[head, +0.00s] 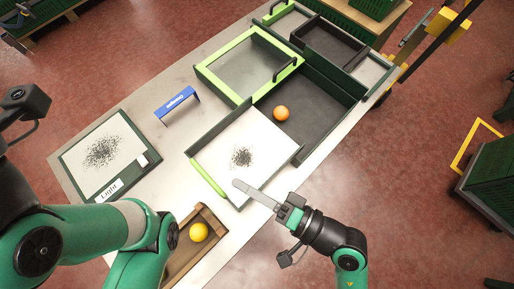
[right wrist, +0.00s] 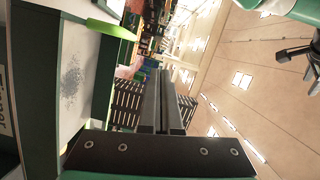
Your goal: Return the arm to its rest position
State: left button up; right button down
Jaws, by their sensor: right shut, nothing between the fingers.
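My right gripper (head: 240,187) is shut and empty, above the near edge of the white speckled panel (head: 222,147). Its two fingers lie together in the right wrist view (right wrist: 163,105), with nothing between them. My left arm comes in from the left, but its fingers are not visible. One orange (head: 281,113) rests in the dark compartment (head: 325,97) of the sorting station. A yellower orange (head: 198,232) lies in the wooden tray (head: 218,216) at the near side, partly beside my left arm.
A panel labelled "Light" (head: 75,160) lies at the left of the table (head: 140,90). Green crates (head: 492,165) stand on the right.

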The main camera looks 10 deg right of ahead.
pick_arm(q)
jog(key=shift+r, duration=0.3)
pick_arm(e)
jog(key=shift+r+v, duration=0.25)
jog(key=shift+v, duration=1.2)
jog(key=shift+a, duration=0.1)
